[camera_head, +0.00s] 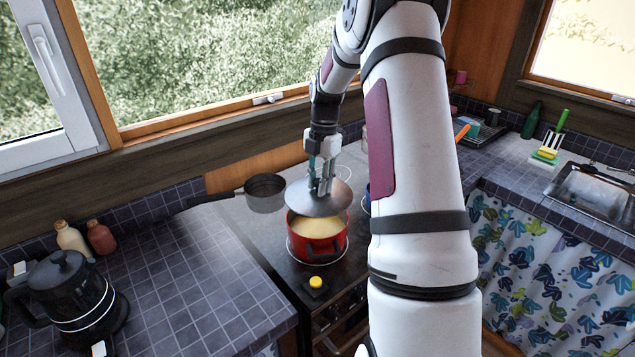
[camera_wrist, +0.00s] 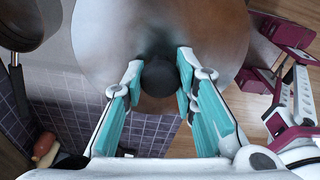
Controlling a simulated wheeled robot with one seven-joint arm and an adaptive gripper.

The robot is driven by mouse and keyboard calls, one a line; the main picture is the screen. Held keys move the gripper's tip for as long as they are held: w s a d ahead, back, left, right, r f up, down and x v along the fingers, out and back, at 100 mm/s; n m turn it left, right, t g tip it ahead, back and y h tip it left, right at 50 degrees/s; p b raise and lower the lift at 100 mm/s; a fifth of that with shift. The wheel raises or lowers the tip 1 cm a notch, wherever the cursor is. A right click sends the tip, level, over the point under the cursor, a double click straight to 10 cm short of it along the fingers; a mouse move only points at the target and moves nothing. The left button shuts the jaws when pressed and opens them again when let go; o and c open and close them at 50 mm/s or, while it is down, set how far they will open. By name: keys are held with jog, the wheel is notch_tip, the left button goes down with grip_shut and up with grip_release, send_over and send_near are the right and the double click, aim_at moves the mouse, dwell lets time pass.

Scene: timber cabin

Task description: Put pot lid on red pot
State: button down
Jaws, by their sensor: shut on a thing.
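The red pot (camera_head: 317,245) stands on the stove and holds a yellowish content. The silvery pot lid (camera_head: 318,203) is tilted above the back part of the pot and leaves the front of the opening uncovered. I cannot tell whether the lid touches the rim. My gripper (camera_head: 322,182) points down over the lid. In the wrist view my gripper (camera_wrist: 160,78) is shut on the dark round knob of the lid (camera_wrist: 210,35). The lid hides the pot in the wrist view.
A dark saucepan (camera_head: 265,192) stands left of the pot at the back. A yellow-topped item (camera_head: 315,283) sits at the stove's front edge. A black kettle (camera_head: 75,295) stands at the far left. The tiled counter (camera_head: 190,290) between is clear.

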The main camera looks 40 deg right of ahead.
jog(key=shift+w+f, duration=0.1)
jog(key=shift+w, duration=0.25)
jog(key=shift+w+f+b, duration=0.1)
jog(key=shift+f+b, duration=0.6)
jog(key=shift+f, duration=2.35)
jog(key=shift+f+p, duration=0.45)
jog(key=shift+f, duration=0.2)
jog(key=c, duration=1.2)
grip_release()
jog(key=r, duration=0.4)
jog(key=d+r, duration=0.1)
jog(key=r, duration=0.6)
jog(key=shift+d+r, duration=0.25)
jog(key=shift+r, duration=0.15)
jog(key=shift+a, duration=0.1)
